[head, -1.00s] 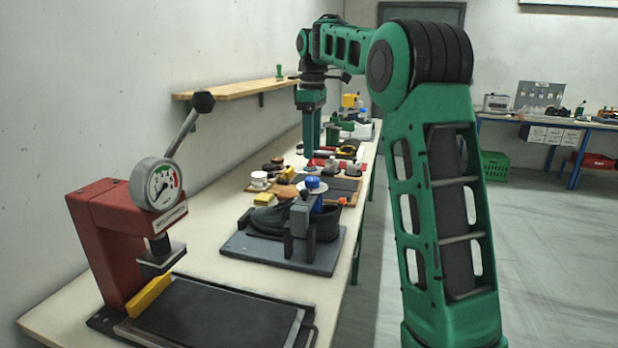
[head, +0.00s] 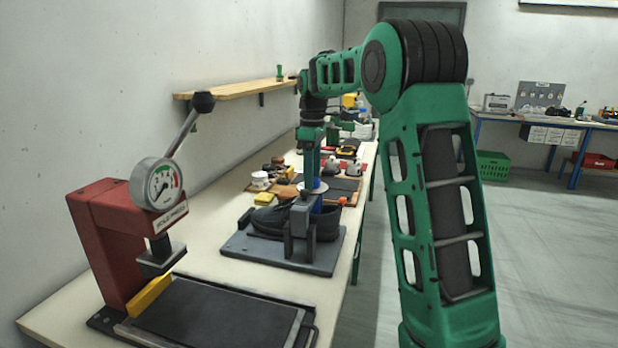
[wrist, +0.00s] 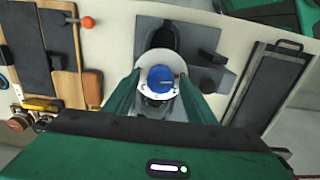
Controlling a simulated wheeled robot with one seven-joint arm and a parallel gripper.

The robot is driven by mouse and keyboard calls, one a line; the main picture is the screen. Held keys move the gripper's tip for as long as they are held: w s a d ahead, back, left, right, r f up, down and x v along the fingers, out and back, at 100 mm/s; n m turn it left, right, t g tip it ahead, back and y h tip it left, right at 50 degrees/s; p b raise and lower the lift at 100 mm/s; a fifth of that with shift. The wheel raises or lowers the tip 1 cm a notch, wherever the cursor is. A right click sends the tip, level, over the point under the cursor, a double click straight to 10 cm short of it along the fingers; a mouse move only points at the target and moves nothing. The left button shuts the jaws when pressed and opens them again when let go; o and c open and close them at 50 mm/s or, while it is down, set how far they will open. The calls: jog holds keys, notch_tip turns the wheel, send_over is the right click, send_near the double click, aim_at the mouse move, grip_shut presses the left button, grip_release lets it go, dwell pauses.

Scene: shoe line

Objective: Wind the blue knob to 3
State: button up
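The blue knob (wrist: 160,79) sits at the middle of a round white dial (wrist: 146,66) in the wrist view. The dial's markings and the knob's setting are too small to read. In the head view the blue knob (head: 317,184) shows on a blue-and-grey fixture with a dark shoe (head: 268,219) on a grey base plate (head: 240,245). My gripper (wrist: 160,83) is open above the knob, with one green finger on each side. Gaps show between the fingers and the knob. In the head view my gripper (head: 312,176) points straight down over the dial and partly hides it.
A red press (head: 105,235) with a gauge and a raised lever stands at the near left. A black pad (head: 210,318) lies in front of it. Small tools and parts crowd the bench beyond the fixture. A wooden shelf (head: 235,89) runs along the wall.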

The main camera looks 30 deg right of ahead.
jog(key=c, duration=0.9)
jog(key=shift+a, duration=0.2)
jog(key=shift+d, duration=0.15)
